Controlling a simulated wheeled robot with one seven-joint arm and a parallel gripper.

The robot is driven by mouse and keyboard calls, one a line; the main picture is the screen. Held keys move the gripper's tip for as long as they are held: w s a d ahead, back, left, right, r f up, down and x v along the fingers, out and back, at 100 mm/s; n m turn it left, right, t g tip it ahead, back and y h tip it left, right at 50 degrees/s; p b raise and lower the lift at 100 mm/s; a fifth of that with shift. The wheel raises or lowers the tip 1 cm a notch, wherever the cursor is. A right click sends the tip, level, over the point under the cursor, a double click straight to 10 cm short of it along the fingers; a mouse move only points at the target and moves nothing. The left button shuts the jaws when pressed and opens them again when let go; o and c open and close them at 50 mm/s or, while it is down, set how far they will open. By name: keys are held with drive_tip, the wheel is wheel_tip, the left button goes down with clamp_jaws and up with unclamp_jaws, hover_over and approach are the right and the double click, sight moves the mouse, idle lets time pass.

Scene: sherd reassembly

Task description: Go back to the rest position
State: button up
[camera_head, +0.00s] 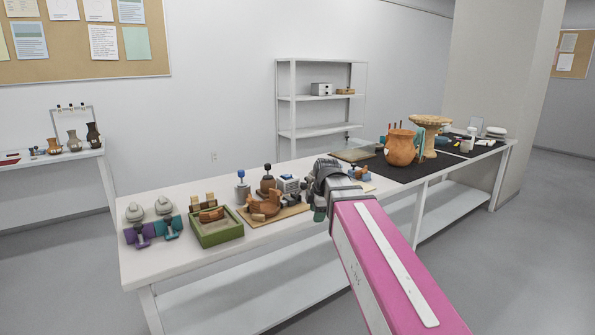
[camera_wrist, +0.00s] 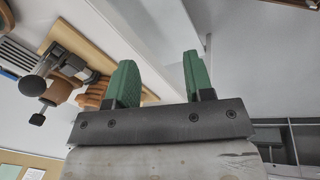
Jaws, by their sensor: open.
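My gripper (camera_wrist: 155,82) is open in the wrist view, with two green fingers apart and nothing between them. In the head view my pink arm reaches toward the long white table (camera_head: 145,267), and my gripper's fingertips are mostly hidden behind the wrist. The gripper appears near the table's front edge, to the right of the wooden board with sherds. In the wrist view, a wooden board (camera_wrist: 98,50) with brown pottery and a dark-knobbed holder (camera_wrist: 40,85) shows at the left, apart from the fingers.
A green sand tray (camera_head: 215,236) and two clamp stands (camera_head: 152,225) stand on the table's left part. An orange jar (camera_head: 401,148) and a wide-rimmed pale vessel (camera_head: 430,123) stand on the black mat at right. A shelf (camera_head: 320,98) is behind. Floor in front is clear.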

drive_tip(key=s+d+f+m+g, duration=0.1)
drive_tip(key=s+d+f+m, duration=0.3)
drive_tip(key=f+m, duration=0.2)
drive_tip(key=s+d+f+m+h, duration=0.1)
drive_tip(key=s+d+f+m, duration=0.3)
drive_tip(key=f+m, duration=0.3)
drive_tip(key=s+d+f+m+g, duration=0.1)
drive_tip(key=s+d+f+m, duration=0.3)
drive_tip(key=f+m, duration=0.3)
wheel_tip(320, 180, down, 5)
drive_tip(key=shift+f+g+h, duration=0.2)
drive_tip(key=shift+g+h, duration=0.1)
